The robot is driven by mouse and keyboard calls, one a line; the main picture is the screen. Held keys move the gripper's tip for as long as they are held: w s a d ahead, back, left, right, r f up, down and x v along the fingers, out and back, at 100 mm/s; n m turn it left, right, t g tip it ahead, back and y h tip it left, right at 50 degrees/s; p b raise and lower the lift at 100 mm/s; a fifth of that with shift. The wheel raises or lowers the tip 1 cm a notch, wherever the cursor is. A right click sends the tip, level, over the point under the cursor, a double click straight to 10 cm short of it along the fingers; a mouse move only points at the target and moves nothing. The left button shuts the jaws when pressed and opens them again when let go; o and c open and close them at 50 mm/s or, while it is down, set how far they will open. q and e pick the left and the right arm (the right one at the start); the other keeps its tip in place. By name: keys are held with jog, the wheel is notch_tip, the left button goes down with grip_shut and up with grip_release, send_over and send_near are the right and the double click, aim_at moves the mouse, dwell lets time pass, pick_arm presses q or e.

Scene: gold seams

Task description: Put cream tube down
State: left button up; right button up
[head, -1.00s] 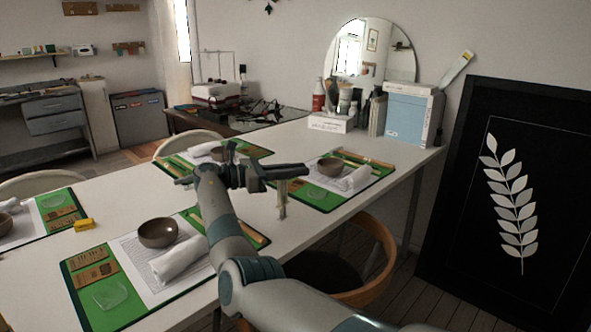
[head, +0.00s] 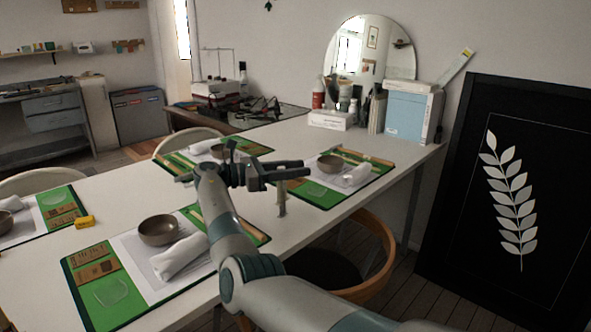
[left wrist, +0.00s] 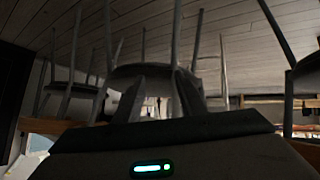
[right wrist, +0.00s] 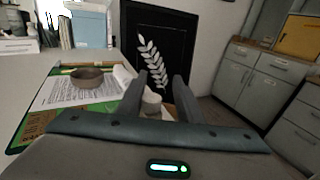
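The cream tube (head: 282,200) is a small pale upright shape on the white table, just below the fingers of my right gripper (head: 292,170). In the right wrist view the tube (right wrist: 152,104) shows between the two fingers of the gripper (right wrist: 161,80), nearer the left one, with a gap towards the right one. The fingers are apart and do not look closed on it. Its base seems to be on or very near the table. My left gripper (left wrist: 160,85) shows only in the left wrist view, its fingers apart and empty, with chairs beyond.
Green place mats with bowls (head: 158,230) and rolled white cloths (head: 181,257) lie around the bare white table (head: 110,200). A yellow block (head: 85,222) lies at left. A wooden chair (head: 376,265) stands by the near edge. Boxes (head: 411,115) and a mirror are at the back.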

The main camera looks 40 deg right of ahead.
pick_arm(q)
jog(key=shift+w+d+r+t+h, duration=0.15)
jog(key=shift+w+d+r+t, duration=0.1)
jog(key=shift+w+r+t, duration=0.15)
jog(key=shift+w+d+r+t+h, duration=0.2)
jog(key=shift+w+r+t, duration=0.1)
jog(key=shift+w+r, duration=0.2)
pick_arm(e)
jog(key=r+v, duration=0.1)
jog(key=v, duration=0.6)
jog(key=shift+w+a, duration=0.15)
jog(key=shift+a, duration=0.05)
pick_arm(q)
jog(key=shift+s+f, duration=0.1)
jog(key=shift+s, duration=0.05)
